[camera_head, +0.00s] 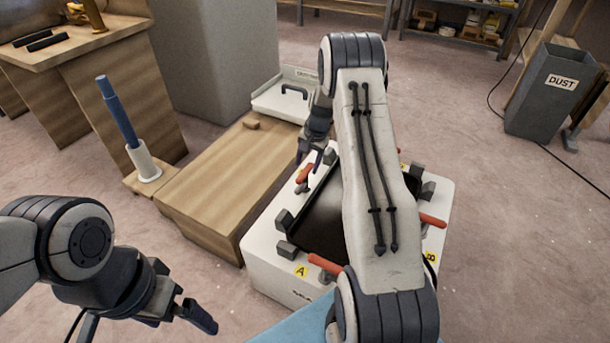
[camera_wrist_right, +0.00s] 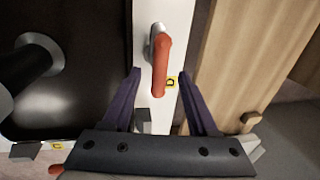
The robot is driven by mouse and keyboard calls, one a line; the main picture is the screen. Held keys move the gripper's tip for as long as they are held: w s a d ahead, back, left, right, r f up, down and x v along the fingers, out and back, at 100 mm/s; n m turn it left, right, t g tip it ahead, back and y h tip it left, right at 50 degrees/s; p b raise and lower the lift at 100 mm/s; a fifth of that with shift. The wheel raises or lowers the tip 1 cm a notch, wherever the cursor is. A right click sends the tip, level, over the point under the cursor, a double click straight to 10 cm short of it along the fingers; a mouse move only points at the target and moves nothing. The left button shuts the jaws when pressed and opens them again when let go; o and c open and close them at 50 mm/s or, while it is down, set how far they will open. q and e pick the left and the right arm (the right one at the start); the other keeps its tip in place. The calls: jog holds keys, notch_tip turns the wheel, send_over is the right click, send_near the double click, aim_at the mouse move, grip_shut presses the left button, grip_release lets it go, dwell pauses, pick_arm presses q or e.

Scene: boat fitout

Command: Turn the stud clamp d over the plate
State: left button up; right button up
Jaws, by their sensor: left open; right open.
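Stud clamp d (camera_wrist_right: 160,66) has an orange handle beside a yellow D label on the white rim of the box. Its handle lies along the rim, beside the dark plate (camera_wrist_right: 92,100), not over it. The clamp also shows in the head view (camera_head: 304,174), at the box's far left side. The plate (camera_head: 318,222) is partly hidden behind my right arm. My right gripper (camera_wrist_right: 160,74) is open, its fingers on either side of the handle; I see no grip on it. It also shows in the head view (camera_head: 316,158). My left gripper (camera_head: 190,308) is open and empty at lower left.
Clamp A (camera_head: 325,264) and clamp B (camera_head: 432,220) have orange handles on the box (camera_head: 262,250). A wooden block (camera_head: 228,172) stands close left of it. A blue rod in a white holder (camera_head: 145,163) stands further left. Open floor lies right, before the DUST bin (camera_head: 555,95).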

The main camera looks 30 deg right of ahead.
aim_at(305, 172)
jog(key=shift+w+a+f+b, duration=0.15)
jog(key=shift+f+b, duration=0.1)
jog(key=shift+f, duration=0.65)
jog(key=shift+w+a+f+b, duration=0.15)
jog(key=shift+f+b, duration=0.1)
jog(key=shift+f, duration=0.6)
jog(key=shift+d, duration=0.1)
grip_shut()
